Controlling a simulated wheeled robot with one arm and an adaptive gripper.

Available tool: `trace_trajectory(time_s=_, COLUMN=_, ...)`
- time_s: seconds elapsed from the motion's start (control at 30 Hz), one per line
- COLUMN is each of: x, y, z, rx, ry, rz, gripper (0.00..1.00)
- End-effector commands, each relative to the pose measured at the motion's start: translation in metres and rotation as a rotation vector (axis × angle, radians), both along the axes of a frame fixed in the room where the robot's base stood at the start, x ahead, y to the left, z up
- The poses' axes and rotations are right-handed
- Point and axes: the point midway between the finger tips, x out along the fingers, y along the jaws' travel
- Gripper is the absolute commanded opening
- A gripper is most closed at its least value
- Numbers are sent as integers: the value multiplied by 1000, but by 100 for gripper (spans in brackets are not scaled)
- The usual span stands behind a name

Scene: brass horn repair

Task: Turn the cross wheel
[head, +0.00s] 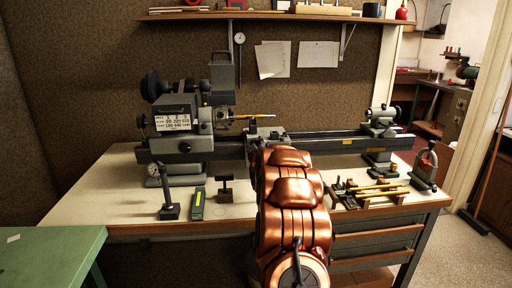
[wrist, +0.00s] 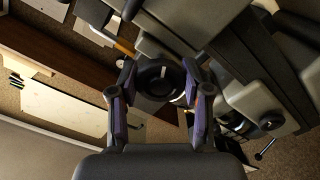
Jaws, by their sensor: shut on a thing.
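The cross wheel (wrist: 154,88) is a dark round wheel with a short pale mark on its face, seen in the wrist view. My gripper (wrist: 158,69) has one finger on each side of the wheel and is shut on it. In the head view my copper-coloured arm covers the wheel and the gripper. The grey lathe (head: 184,142) stands on the workbench, and my arm reaches toward the middle of its bed.
A magnetic-base gauge (head: 168,207), a green box (head: 198,203) and a small dark stand (head: 225,189) are on the bench left of my arm. A rack of tools (head: 372,191) lies to the right. A green table (head: 50,250) is at the lower left.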

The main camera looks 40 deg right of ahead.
Motion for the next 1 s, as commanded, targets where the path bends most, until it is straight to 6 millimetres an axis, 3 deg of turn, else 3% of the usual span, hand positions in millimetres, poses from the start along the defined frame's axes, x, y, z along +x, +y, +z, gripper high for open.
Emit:
trace_trajectory(time_s=0.37, x=1, y=1, z=-5, rx=181, ry=-142, rz=1, gripper=13)
trace_trajectory(time_s=1.0, x=1, y=2, z=-4, rx=666, ry=-510, rz=2, gripper=13)
